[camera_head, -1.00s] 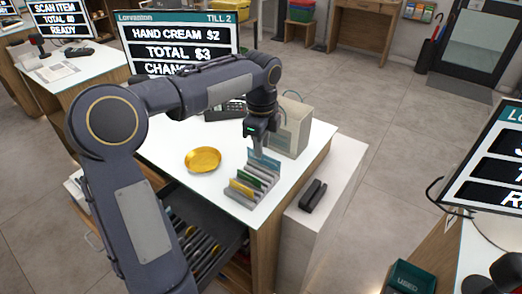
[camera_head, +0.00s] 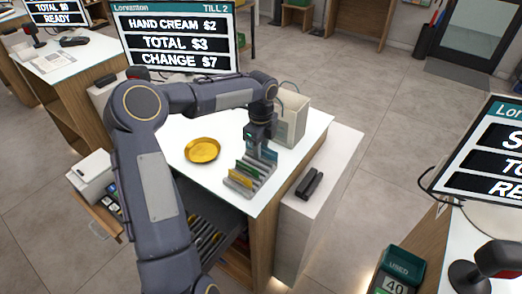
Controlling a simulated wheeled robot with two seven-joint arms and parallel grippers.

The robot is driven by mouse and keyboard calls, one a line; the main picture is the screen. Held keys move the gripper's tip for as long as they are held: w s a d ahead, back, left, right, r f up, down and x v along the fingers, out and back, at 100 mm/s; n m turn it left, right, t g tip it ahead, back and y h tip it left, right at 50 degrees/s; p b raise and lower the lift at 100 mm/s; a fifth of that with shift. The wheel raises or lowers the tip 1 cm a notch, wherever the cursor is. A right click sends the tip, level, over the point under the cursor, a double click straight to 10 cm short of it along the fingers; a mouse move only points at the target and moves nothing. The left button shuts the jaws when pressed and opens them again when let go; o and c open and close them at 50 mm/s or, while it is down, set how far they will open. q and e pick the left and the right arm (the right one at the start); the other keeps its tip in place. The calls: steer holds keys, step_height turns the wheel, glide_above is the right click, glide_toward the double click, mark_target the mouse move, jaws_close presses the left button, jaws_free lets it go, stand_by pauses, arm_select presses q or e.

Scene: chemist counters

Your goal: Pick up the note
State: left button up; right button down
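A grey slotted rack (camera_head: 240,184) stands near the front right corner of the white counter and holds upright notes. A yellow note (camera_head: 240,180) is at its front, a green note (camera_head: 252,170) behind it, and a blue note (camera_head: 270,155) towards the back. My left gripper (camera_head: 261,152) points down at the rear of the rack, right at the blue note. The fingers are small and partly lost against the rack, so I cannot tell whether they are open or closed on the note. My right gripper is out of view.
A gold dish (camera_head: 202,151) sits left of the rack. A beige box (camera_head: 290,118) stands behind the gripper. A black device (camera_head: 309,184) lies on the white side ledge. An open drawer (camera_head: 218,229) is below the counter. The till screen (camera_head: 180,42) reads change $7.

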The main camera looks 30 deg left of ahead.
arm_select(q)
jaws_close()
steer(key=shift+r, duration=0.1)
stand_by(0.3)
